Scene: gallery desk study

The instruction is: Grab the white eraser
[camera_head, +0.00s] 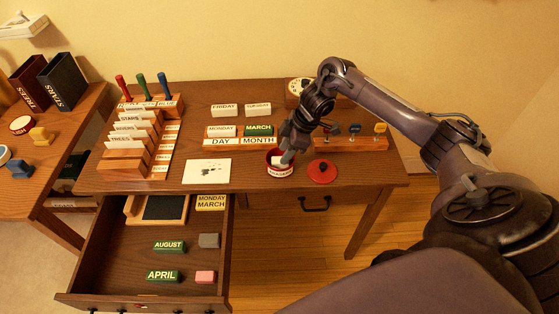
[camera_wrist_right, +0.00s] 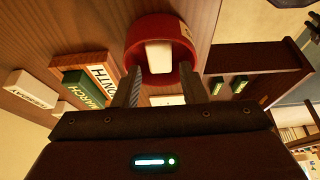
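The white eraser (camera_wrist_right: 158,57) lies inside a round red pot (camera_wrist_right: 132,42), seen in the right wrist view. In the head view the red pot (camera_head: 268,157) stands near the front of the desk, with a white label on its front. My right gripper (camera_head: 286,158) reaches down at the pot's mouth and partly hides the inside. In the right wrist view the fingers of my right gripper (camera_wrist_right: 161,87) are apart, open, with the pot and eraser ahead between them. The eraser is not gripped. My left gripper is not in view.
A red lid (camera_head: 322,172) lies right of the pot. A white card (camera_head: 207,171) lies to the left. Behind are word blocks such as MARCH (camera_head: 258,130) and a wooden stamp rack (camera_head: 350,144). An open drawer (camera_head: 134,262) at front left holds a grey block and a pink block.

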